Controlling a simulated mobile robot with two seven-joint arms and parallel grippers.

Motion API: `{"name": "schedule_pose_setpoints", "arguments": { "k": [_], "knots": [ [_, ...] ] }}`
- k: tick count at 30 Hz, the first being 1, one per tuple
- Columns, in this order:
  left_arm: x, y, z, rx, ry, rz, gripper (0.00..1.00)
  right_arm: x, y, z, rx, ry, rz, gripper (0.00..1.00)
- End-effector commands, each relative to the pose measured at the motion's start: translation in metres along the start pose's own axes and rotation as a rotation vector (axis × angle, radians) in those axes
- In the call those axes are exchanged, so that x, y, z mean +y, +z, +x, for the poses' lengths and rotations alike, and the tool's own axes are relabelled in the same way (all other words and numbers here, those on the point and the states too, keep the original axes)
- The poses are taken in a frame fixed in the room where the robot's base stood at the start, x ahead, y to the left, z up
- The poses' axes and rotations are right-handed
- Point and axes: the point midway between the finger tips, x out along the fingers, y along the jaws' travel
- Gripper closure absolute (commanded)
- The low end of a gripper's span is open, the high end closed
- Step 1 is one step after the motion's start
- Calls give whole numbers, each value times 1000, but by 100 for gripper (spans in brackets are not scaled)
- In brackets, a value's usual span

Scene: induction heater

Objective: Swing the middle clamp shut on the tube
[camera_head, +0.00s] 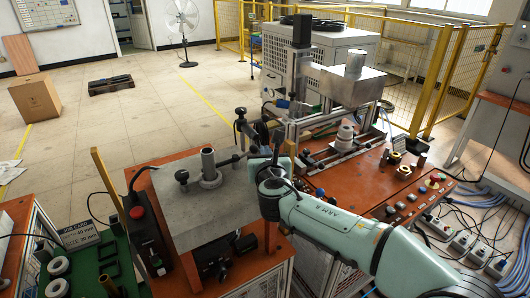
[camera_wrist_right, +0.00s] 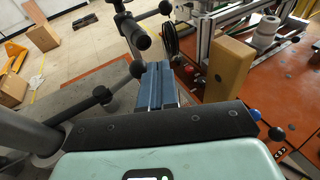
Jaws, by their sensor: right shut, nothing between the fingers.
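A grey upright tube (camera_head: 208,162) stands in a round collar on a grey block (camera_head: 200,215). Clamp arms with black ball knobs stand around it: one knob (camera_head: 182,176) is just left of the tube, and a taller clamp post (camera_head: 240,113) is behind it to the right. I cannot tell for sure which is the middle clamp. My right gripper (camera_head: 276,146) is right of the tube. In the right wrist view its blue fingers (camera_wrist_right: 156,85) are together and empty, close to a black knob (camera_wrist_right: 137,69); contact cannot be told. My left gripper is not in view.
A heater frame with a white stepped cone (camera_head: 345,134) stands on the orange bench at right, beside a button panel (camera_head: 415,200). A green tray with rings (camera_head: 58,266) is at lower left. The floor beyond is mostly clear.

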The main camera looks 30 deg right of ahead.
Motion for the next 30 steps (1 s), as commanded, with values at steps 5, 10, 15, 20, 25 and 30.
{"name": "schedule_pose_setpoints", "arguments": {
  "k": [5,10,15,20,25,30],
  "knots": [
    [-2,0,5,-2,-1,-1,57,0,1,-39,-4,1,0,100],
    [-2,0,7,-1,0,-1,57,0,1,-77,-4,2,2,100],
    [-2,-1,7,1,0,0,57,0,0,-105,-2,0,1,100],
    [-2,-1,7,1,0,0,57,0,0,-118,0,1,1,100],
    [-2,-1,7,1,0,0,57,0,0,-121,0,0,1,100],
    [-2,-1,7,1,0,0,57,0,0,-121,0,0,0,100]
  ]
}}
